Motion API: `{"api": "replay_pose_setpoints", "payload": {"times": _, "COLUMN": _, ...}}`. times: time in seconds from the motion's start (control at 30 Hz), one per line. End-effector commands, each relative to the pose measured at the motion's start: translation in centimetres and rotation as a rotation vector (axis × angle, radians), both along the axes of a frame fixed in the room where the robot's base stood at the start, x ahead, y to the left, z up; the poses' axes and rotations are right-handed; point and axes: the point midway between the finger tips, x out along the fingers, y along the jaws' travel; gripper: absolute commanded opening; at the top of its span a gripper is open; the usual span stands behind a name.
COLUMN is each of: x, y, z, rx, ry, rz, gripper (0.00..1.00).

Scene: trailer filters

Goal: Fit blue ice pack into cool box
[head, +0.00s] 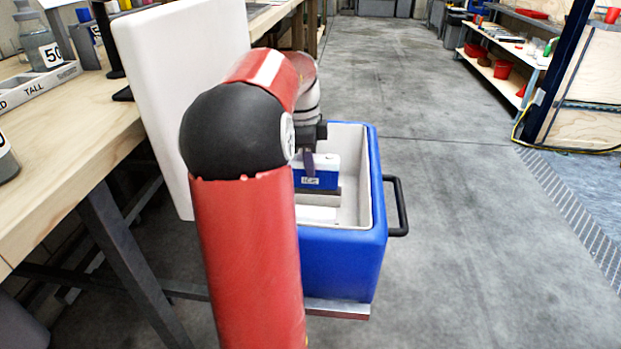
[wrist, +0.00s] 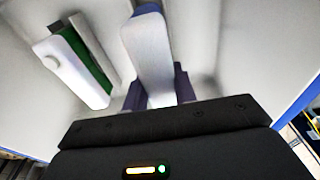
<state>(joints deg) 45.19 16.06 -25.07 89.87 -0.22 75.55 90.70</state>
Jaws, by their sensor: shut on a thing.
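The blue cool box (head: 340,262) stands open, with its white lid (head: 165,90) raised on the left. My gripper (head: 309,160) is inside the box opening, shut on the blue ice pack (head: 318,181), which has a white upper part and a small label. In the wrist view, my gripper's dark fingers (wrist: 158,92) hold the pack (wrist: 148,48) between them, its pale side toward the camera. I cannot tell whether the pack touches the box floor. My arm hides the left part of the box in the head view.
A white and green block (wrist: 78,66) lies inside the box, beside the held pack and apart from it. A wooden bench (head: 75,135) with containers stands at the left. The grey floor (head: 450,230) to the right is clear. A black handle (head: 399,206) sticks out from the box.

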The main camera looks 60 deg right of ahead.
Motion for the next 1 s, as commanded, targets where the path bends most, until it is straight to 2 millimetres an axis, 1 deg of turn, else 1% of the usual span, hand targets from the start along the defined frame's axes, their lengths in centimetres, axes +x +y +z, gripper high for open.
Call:
{"api": "replay_pose_setpoints", "payload": {"times": 0.07, "x": 0.0, "y": 0.0, "z": -0.8, "rx": 0.001, "ry": 0.0, "rz": 0.0, "gripper": 0.0}}
{"api": "replay_pose_setpoints", "payload": {"times": 0.2, "x": 0.0, "y": 0.0, "z": -3.0, "rx": 0.003, "ry": 0.001, "rz": 0.001, "gripper": 0.0}}
{"api": "replay_pose_setpoints", "payload": {"times": 0.3, "x": 0.0, "y": 0.0, "z": -4.0, "rx": 0.001, "ry": 0.0, "rz": 0.001, "gripper": 0.0}}
{"api": "replay_pose_setpoints", "payload": {"times": 0.53, "x": 0.0, "y": 0.0, "z": -4.0, "rx": -0.001, "ry": 0.0, "rz": 0.001, "gripper": 0.0}}
{"api": "replay_pose_setpoints", "payload": {"times": 0.7, "x": 0.0, "y": 0.0, "z": -4.5, "rx": 0.0, "ry": 0.0, "rz": 0.001, "gripper": 0.0}}
{"api": "replay_pose_setpoints", "payload": {"times": 0.73, "x": 0.0, "y": 0.0, "z": -4.4, "rx": 0.0, "ry": 0.0, "rz": 0.0, "gripper": 0.31}}
{"api": "replay_pose_setpoints", "payload": {"times": 0.87, "x": 0.0, "y": 0.0, "z": -4.4, "rx": 0.0, "ry": 0.0, "rz": 0.0, "gripper": 0.48}}
{"api": "replay_pose_setpoints", "payload": {"times": 1.0, "x": 0.0, "y": 0.0, "z": -4.4, "rx": 0.001, "ry": 0.0, "rz": 0.0, "gripper": 0.49}}
